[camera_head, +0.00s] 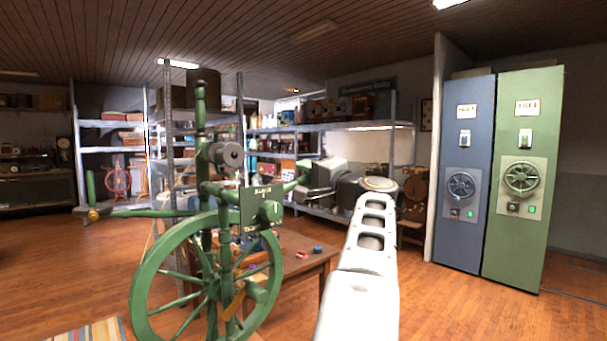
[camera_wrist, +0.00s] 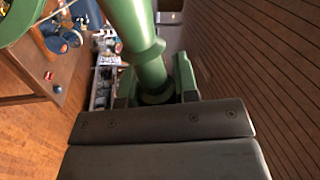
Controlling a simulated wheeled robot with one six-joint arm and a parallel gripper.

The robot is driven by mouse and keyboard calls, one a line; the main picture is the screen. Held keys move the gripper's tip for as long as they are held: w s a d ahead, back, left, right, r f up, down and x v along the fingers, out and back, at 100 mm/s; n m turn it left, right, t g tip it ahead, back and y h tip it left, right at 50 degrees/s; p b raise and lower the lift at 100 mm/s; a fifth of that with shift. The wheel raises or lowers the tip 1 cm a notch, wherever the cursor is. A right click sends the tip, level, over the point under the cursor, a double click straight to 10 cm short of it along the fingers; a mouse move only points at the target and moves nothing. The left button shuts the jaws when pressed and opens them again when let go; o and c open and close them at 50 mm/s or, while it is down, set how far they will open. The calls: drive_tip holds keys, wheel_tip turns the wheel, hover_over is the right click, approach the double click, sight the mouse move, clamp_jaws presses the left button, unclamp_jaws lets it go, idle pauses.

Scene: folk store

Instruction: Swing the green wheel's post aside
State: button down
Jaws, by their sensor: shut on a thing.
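The green spinning wheel (camera_head: 146,275) stands upright at centre left in the head view, with a large spoked rim and turned uprights. A dark plate with small lettering (camera_head: 254,211) hangs on its right side. My gripper (camera_head: 304,183) reaches in from the right at the wheel's upper right side, shut on a green turned post (camera_head: 291,187). In the wrist view the post (camera_wrist: 137,30) runs down from the top, with a collar, between the jaws of my gripper (camera_wrist: 157,92). The jaws hide the post's lower end.
A wooden table (camera_head: 318,262) with small items stands behind the wheel. A blue cabinet (camera_head: 463,150) and a green cabinet (camera_head: 523,120) stand at right. Loaded shelves (camera_head: 345,126) line the back. A striped rug (camera_head: 85,333) lies front left. Floor is open at left and right.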

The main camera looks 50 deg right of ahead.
drive_tip(key=shift+d+f, duration=0.1)
drive_tip(key=shift+f, duration=0.15)
drive_tip(key=c, duration=0.9)
unclamp_jaws()
drive_tip(key=shift+r, duration=0.1)
drive_tip(key=shift+o, duration=0.2)
drive_tip(key=b+v, duration=0.1)
drive_tip(key=v, duration=1.2)
drive_tip(key=shift+s, duration=0.4)
